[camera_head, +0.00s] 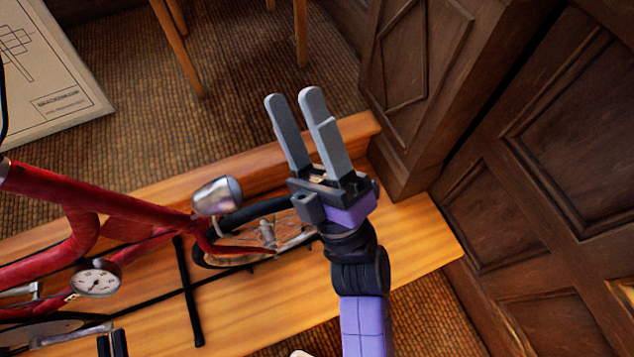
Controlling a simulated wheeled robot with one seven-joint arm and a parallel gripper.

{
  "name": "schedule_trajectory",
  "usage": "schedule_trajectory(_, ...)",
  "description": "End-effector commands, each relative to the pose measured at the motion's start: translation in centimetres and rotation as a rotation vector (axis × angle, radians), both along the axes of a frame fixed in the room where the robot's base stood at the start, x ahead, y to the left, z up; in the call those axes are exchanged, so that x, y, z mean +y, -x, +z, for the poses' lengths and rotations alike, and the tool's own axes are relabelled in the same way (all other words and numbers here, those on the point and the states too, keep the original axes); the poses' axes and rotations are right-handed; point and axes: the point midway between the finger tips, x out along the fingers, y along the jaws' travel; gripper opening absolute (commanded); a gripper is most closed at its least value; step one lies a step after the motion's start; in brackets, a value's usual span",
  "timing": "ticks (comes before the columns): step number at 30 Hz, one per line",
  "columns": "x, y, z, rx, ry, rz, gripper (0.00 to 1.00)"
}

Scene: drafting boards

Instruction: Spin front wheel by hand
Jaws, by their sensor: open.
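A red bicycle (75,190) extends in from the left edge. A wheel with a black tyre (262,209) and thin spokes shows at its right end, with a silver lamp (217,196) beside it. The lamp and the red fork cover part of the wheel, and my gripper and arm hide its right side. My gripper (294,97) is open and empty, its two grey fingers pointing up in the picture, away from the wheel. I cannot tell its height above the wheel. No contact between the fingers and the wheel shows.
The bicycle is over a wooden bench or platform (420,240) with a raised back edge. Dark panelled woodwork (560,150) stands close on the right. Wooden legs (181,45) and a drawing sheet (60,85) are beyond. Woven floor (240,110) lies open between.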

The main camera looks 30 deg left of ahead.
Motion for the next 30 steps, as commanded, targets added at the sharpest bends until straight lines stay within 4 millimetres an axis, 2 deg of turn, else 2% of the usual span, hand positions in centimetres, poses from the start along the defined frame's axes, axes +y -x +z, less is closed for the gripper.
schedule_trajectory(3,4.0,0.6,-0.8,-0.229,0.102,0.038,0.55)
schedule_trajectory(8,8.6,1.9,-2.7,-0.539,0.242,0.087,0.55)
schedule_trajectory(12,11.6,2.8,-6.1,-0.816,0.370,0.134,0.55)
schedule_trajectory(16,13.1,2.7,-10.4,-1.074,0.494,0.188,0.55)
schedule_trajectory(19,13.4,1.8,-14.3,-1.270,0.595,0.236,0.55)
schedule_trajectory(23,12.5,-0.6,-19.3,-1.513,0.727,0.308,0.55)
schedule_trajectory(27,8.7,-3.7,-25.8,-1.858,0.823,0.436,0.55)
schedule_trajectory(30,5.7,-5.9,-28.7,-2.033,0.847,0.529,0.55)
